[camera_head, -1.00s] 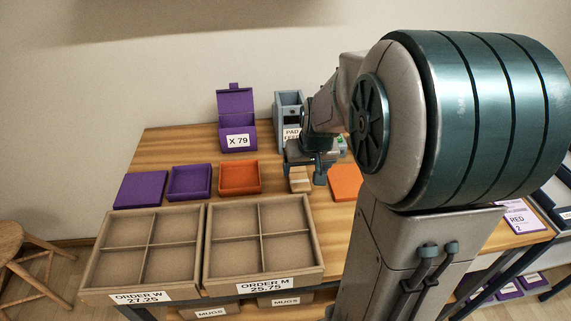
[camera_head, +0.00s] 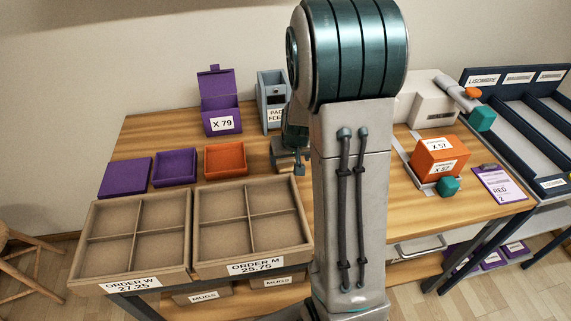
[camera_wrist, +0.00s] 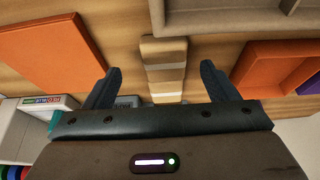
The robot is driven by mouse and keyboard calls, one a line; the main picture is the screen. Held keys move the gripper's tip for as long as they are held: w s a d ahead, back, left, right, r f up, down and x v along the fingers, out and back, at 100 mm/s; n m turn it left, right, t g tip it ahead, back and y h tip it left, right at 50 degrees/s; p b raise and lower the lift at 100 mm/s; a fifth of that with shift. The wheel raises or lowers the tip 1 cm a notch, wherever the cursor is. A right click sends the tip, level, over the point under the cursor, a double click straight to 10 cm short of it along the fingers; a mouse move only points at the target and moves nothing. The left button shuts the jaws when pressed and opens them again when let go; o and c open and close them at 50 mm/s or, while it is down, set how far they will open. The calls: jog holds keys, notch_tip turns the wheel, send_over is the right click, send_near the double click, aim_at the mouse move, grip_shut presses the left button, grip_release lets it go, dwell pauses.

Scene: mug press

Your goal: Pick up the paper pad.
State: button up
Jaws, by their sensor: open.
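My gripper (camera_head: 291,165) is low over the table in front of the feeder; my arm hides part of it in the head view. In the wrist view my gripper (camera_wrist: 160,70) is open, with one dark finger on each side of a narrow banded stack (camera_wrist: 164,65). The stack has brown, tan and whitish bands and lies on the wood; neither finger visibly touches it. The whitish part may be the paper pad, but I cannot tell for sure. The pad feeder (camera_head: 272,98), a grey box labelled PAD FEED, stands at the table's back.
An orange flat panel (camera_wrist: 52,52) and an orange tray (camera_wrist: 272,68) lie on either side of the fingers. Order trays (camera_head: 192,225) fill the front left. An orange X 57 box (camera_head: 438,160) and a white machine (camera_head: 425,100) stand right of my arm.

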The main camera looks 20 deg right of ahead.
aim_at(287, 165)
jog(key=shift+a+x, duration=0.15)
jog(key=shift+x, duration=1)
jog(key=shift+a+x, duration=0.15)
jog(key=shift+x, duration=1)
jog(key=shift+w, duration=0.15)
jog(key=c, duration=1.1)
